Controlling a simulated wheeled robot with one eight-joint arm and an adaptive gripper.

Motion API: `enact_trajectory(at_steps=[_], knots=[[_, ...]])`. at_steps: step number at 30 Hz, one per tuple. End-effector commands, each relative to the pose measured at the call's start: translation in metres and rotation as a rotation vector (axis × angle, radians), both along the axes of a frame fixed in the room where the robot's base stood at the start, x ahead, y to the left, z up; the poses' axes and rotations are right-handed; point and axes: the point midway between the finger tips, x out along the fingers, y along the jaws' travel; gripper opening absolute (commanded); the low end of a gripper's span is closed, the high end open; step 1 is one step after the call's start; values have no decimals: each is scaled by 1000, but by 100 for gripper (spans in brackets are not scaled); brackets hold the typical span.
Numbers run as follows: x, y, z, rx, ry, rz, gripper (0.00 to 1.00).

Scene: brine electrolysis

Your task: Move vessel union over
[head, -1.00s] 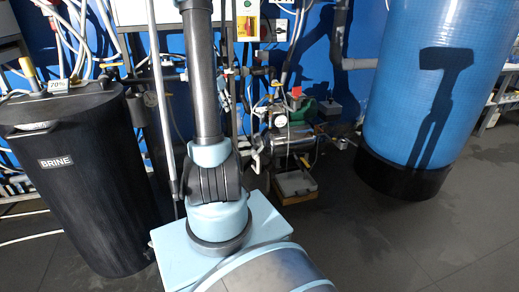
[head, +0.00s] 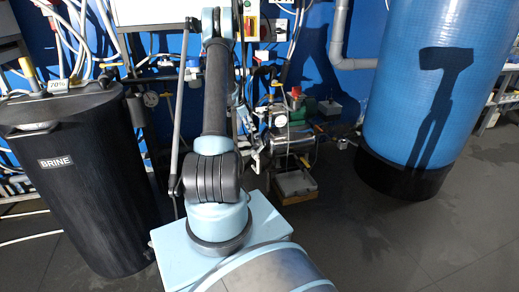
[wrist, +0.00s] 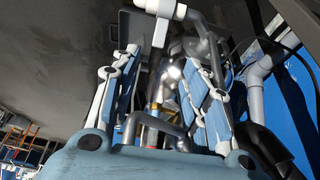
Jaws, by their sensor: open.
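My gripper (wrist: 163,58) is open in the wrist view, with one pale blue and white finger at each side. White and grey piping (wrist: 160,10) crosses beyond the fingertips, and shiny metal parts (wrist: 172,75) show between the fingers. Nothing is seen held. In the head view my gripper is mostly hidden behind my arm, near the pipework and pump. The blue vessel (head: 425,80) stands upright on a black base at the right, with a grey pipe (head: 340,50) running to its left side. I cannot tell which fitting is the vessel union.
The black brine tank (head: 85,180) stands at the left, close to my arm. A green pump (head: 298,138) with metal pipework sits low by the blue wall. Thin hoses and cables hang at the upper left. The grey floor (head: 370,245) at the front right is clear.

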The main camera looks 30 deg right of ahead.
Motion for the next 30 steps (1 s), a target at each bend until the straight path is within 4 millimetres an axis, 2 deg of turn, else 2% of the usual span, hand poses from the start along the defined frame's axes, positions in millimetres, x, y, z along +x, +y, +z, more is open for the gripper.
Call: enact_trajectory(at_steps=[5,30], knots=[[-1,-7,-15,0,0,-3,42],[-13,-56,-138,0,-1,-2,42]])
